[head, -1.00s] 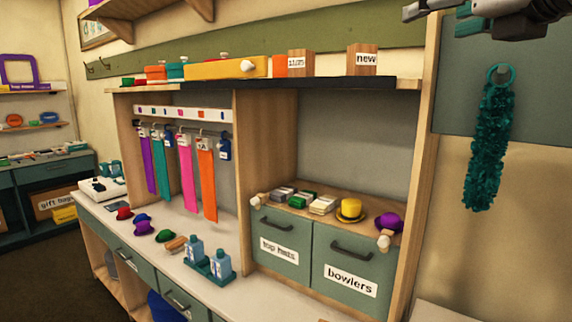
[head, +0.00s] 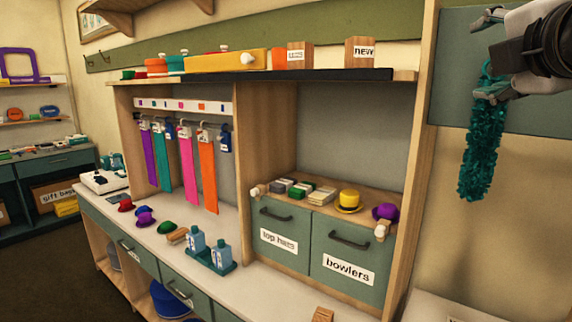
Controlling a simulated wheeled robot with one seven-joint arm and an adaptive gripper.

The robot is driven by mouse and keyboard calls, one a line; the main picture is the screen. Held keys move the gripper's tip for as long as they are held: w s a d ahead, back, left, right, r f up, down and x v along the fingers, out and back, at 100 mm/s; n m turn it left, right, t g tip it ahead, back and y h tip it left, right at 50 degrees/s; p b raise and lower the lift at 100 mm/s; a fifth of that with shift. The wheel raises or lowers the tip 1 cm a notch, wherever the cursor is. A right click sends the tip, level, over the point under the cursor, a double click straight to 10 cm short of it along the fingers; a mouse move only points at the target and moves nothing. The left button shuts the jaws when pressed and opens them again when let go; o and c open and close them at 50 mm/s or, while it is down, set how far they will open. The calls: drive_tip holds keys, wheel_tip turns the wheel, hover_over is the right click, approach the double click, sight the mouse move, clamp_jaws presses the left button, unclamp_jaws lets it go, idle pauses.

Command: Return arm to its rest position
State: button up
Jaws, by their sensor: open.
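My gripper (head: 487,54) is at the upper right of the head view, with its two fingers spread apart and pointing left. The lower finger overlaps the upper part of a teal tinsel boa (head: 481,150), which hangs against the wall panel at the right. The boa's top ring is hidden or hard to make out behind my gripper. I cannot tell whether the gripper touches the boa.
A wooden cabinet post (head: 419,150) stands left of the boa. The counter (head: 150,232) holds small hats and a teal tray with two bottles (head: 221,255). Drawers marked "top hats" (head: 281,235) and "bowlers" (head: 350,265) stand right. Colored strips (head: 207,170) hang on a rail.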

drive_tip(key=s+f+m+g, duration=0.3)
drive_tip(key=f+m, duration=0.3)
drive_tip(key=f, duration=0.3)
drive_tip(key=s+f+m+g, duration=0.3)
drive_tip(key=f+m, duration=0.3)
drive_tip(key=f, duration=0.2)
drive_tip(key=s+a+f+m+g+y, duration=0.3)
drive_tip(key=s+a+f+m+g, duration=0.3)
drive_tip(key=f, duration=0.7)
drive_tip(key=s+a+m, duration=0.1)
drive_tip(key=s+a, duration=0.1)
drive_tip(key=s, duration=0.1)
drive_tip(key=shift+y, duration=0.4)
